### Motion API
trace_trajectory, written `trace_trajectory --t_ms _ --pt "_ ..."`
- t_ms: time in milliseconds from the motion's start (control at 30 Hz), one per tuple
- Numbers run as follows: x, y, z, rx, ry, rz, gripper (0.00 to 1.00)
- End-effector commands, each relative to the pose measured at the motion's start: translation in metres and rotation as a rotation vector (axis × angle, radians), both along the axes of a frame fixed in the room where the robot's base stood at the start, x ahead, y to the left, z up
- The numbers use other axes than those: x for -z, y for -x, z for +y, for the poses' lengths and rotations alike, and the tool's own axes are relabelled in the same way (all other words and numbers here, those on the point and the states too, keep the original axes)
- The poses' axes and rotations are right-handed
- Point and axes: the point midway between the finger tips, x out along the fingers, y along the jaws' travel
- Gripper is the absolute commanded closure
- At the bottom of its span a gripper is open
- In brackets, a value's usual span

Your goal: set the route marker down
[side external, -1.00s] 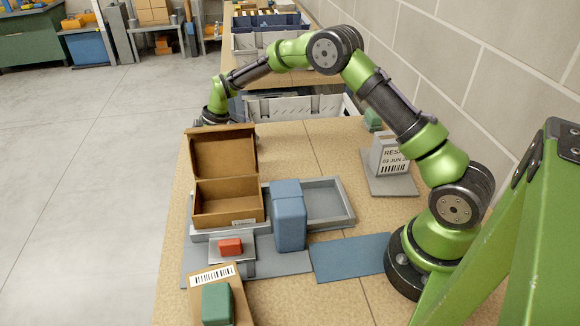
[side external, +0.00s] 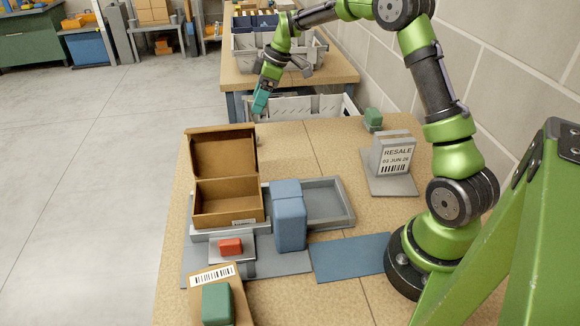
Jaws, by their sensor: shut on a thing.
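My gripper (side external: 265,84) is at the far end of the table, past the open cardboard box, and points down. It is shut on a small teal block (side external: 260,101), which I take to be the route marker. The block is tilted and its lower end is near the table's far left edge. It looks held above the surface, but I cannot tell the exact gap. The fingertips are small and partly hidden at this distance.
An open cardboard box (side external: 228,204), a grey tray (side external: 345,212) and blue blocks (side external: 289,222) stand mid-table. A RESALE sign (side external: 395,157) and a green block (side external: 373,119) are at right. A blue mat (side external: 350,258) lies in front. The far table (side external: 340,74) holds crates.

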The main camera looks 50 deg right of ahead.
Motion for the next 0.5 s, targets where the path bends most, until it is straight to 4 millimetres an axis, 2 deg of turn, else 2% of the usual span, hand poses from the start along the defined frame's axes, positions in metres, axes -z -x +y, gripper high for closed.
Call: trace_trajectory --t_ms 33,100,233,300,400,500 --pt "0.001 0.021 -0.023 0.033 -0.004 0.005 0.55" --pt "0.005 0.051 -0.048 0.060 -0.006 0.009 0.55" --pt "0.018 0.113 -0.079 0.087 -0.008 0.013 0.55" --pt "0.027 0.145 -0.086 0.085 -0.008 0.016 0.55" --pt "0.040 0.182 -0.086 0.066 -0.007 0.018 0.55" --pt "0.053 0.207 -0.076 0.020 -0.005 0.020 0.55"
